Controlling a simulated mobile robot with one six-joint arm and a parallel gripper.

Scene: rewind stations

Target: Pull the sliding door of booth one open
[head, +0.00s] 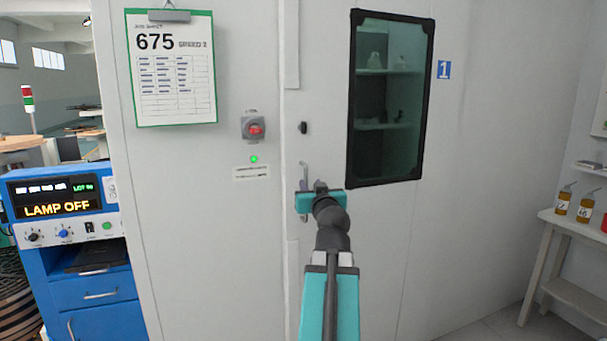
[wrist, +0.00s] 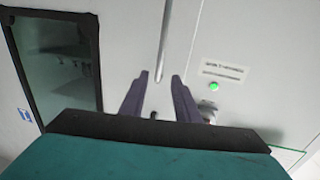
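The sliding door (head: 385,225) of booth one is pale grey, with a dark-framed window (head: 390,95) and a blue "1" sign (head: 444,69) to the window's right. It looks shut, its left edge along the wall panel. A slim vertical bar handle (head: 304,218) is near that edge, partly hidden by my gripper (head: 308,187). In the wrist view, which is turned upside down, my gripper (wrist: 160,76) has its two dark fingers apart. The handle (wrist: 164,45) lines up with the gap between them. I cannot tell whether the fingertips reach around it; neither finger visibly touches it.
Left of the door are a red switch (head: 254,128), a lit green lamp (head: 253,159) and a clipboard sheet (head: 175,65) reading 675. A blue cabinet (head: 92,290) with a "LAMP OFF" display stands further left. A side table (head: 575,230) with bottles is at right.

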